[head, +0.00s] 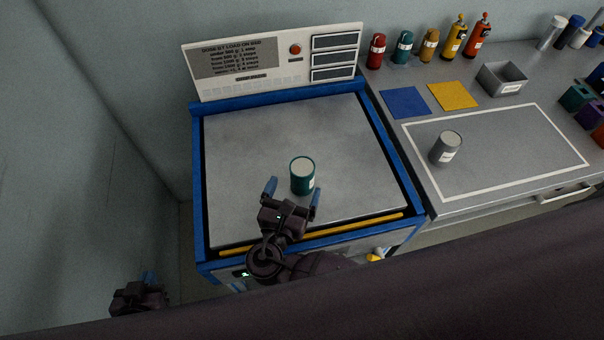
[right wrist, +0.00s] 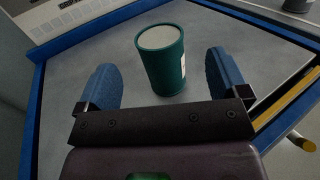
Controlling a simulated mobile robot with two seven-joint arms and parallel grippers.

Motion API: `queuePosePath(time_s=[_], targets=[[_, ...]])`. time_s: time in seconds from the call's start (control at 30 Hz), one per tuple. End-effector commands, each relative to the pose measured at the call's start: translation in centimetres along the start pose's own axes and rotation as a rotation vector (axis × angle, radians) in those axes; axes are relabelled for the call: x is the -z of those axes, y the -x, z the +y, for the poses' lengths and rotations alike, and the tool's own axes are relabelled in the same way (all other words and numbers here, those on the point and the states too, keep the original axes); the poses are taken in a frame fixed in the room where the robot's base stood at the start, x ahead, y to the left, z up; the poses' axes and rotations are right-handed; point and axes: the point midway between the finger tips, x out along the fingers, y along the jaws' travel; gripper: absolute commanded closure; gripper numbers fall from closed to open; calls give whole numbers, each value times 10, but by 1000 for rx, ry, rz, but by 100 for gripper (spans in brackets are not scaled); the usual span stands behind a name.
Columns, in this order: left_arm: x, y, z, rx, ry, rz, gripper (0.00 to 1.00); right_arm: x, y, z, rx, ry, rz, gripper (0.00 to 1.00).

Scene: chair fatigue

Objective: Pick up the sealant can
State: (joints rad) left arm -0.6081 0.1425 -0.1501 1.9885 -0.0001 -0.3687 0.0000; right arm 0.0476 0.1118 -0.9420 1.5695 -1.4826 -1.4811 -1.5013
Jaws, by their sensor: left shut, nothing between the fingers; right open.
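A teal can (head: 303,181) with a pale top stands upright on the grey plate of the blue-framed machine. It also shows in the right wrist view (right wrist: 166,68), ahead of and between the two blue fingers. My right gripper (head: 293,192) is open at the near side of this can, with a finger toward each side and gaps visible in the wrist view. A grey can (head: 446,148) stands on the bench to the right. I cannot read either can's label, so I cannot tell which holds sealant. My left gripper (head: 149,277) is shut and empty at the lower left.
The machine's upright panel (head: 275,61) with a red button stands behind the plate (head: 240,140). On the bench are several coloured bottles, a blue square (head: 405,102), a yellow square (head: 453,95) and a grey open box (head: 502,79). The plate around the teal can is clear.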

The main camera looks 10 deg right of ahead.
Motion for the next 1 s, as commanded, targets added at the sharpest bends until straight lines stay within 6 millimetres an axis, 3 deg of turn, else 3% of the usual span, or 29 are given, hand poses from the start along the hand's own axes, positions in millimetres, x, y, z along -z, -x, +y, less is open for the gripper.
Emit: queuePosePath(time_s=[0.27, 0.6, 0.87, 1.0], targets=[[4, 0, 0, -1, 0, 5, 100, -1, -21, 0, -1, 0, -1, 7], [11, 0, 0, -2, -1, 14, 100, -3, -62, 0, -1, 0, -1, 7], [12, -1, 0, -2, -2, 17, 100, -2, -66, 0, -1, -1, 2, 7], [12, -1, 0, -2, -2, 17, 100, -3, -66, 0, -1, -1, 2, 27]])
